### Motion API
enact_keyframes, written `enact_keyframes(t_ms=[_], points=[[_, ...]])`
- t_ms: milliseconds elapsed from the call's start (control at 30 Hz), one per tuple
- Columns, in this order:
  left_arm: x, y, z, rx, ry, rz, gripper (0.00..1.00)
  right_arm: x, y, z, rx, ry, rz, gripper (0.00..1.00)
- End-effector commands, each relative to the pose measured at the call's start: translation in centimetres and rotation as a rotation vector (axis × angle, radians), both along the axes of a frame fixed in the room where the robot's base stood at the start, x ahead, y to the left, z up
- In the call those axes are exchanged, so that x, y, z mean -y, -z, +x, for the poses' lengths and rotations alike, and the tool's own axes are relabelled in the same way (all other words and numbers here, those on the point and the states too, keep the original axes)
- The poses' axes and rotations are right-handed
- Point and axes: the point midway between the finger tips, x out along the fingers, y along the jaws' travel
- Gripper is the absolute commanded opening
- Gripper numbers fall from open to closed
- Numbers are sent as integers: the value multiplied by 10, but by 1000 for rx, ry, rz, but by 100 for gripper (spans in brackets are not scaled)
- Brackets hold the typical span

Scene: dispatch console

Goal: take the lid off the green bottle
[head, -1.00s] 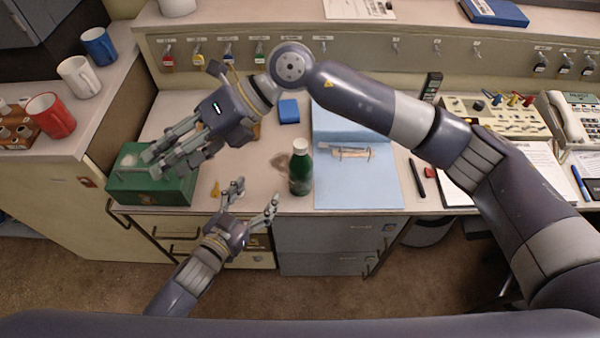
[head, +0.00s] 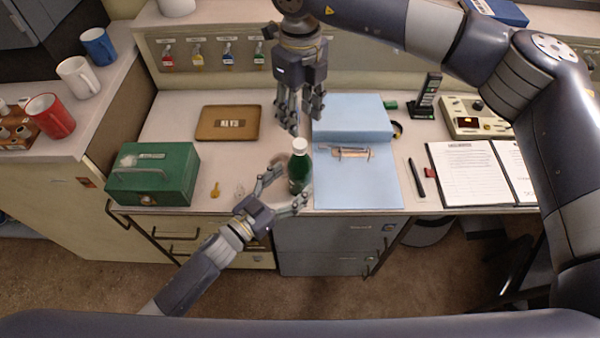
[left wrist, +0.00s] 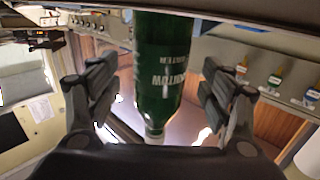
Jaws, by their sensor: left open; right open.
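The green bottle (head: 299,172) with a white lid (head: 299,146) stands upright near the front edge of the desk, left of the blue binder. My left gripper (head: 288,189) is open, with its fingers on either side of the bottle's lower body. In the left wrist view the bottle (left wrist: 163,70) lies between the two open fingers, with gaps visible on both sides. My right gripper (head: 302,124) is open and points down, above and just behind the lid. The lid is on the bottle.
A green cash box (head: 152,185) stands at the left, with a small yellow key (head: 215,190) beside it. A brown tray (head: 206,123) lies behind. The open blue binder (head: 358,190) is close on the bottle's right.

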Motion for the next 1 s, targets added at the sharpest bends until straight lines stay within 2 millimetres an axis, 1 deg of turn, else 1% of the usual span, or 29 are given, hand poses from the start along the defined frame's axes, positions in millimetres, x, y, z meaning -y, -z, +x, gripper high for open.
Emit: enact_keyframes(t_ms=[33,200,367,600,667,700,767,800,867,900,933,1000], points=[[6,-1,7,1,0,-2,73,0,0,0,-1,-1,1,42],[18,0,20,0,0,-1,73,-1,0,0,0,-1,1,42],[22,0,24,0,1,0,73,-1,0,0,-1,-1,2,42],[22,0,24,0,0,0,73,-1,0,0,-1,-1,2,42],[22,0,24,0,0,0,60,-1,0,0,-1,-1,2,42],[22,0,24,0,0,0,50,-1,0,0,-1,-1,2,42],[22,0,24,-1,0,1,37,-1,0,0,-1,-1,2,42],[22,0,24,0,0,0,28,-1,0,0,-1,-1,2,42],[22,0,24,-1,0,0,14,-1,0,0,-1,-1,2,42],[22,0,24,-1,0,0,6,-1,0,0,-1,-1,2,42],[22,0,24,-1,0,0,0,-1,0,0,-1,-1,2,42],[22,0,24,-1,0,0,0,-1,0,0,-1,5,2,42]])
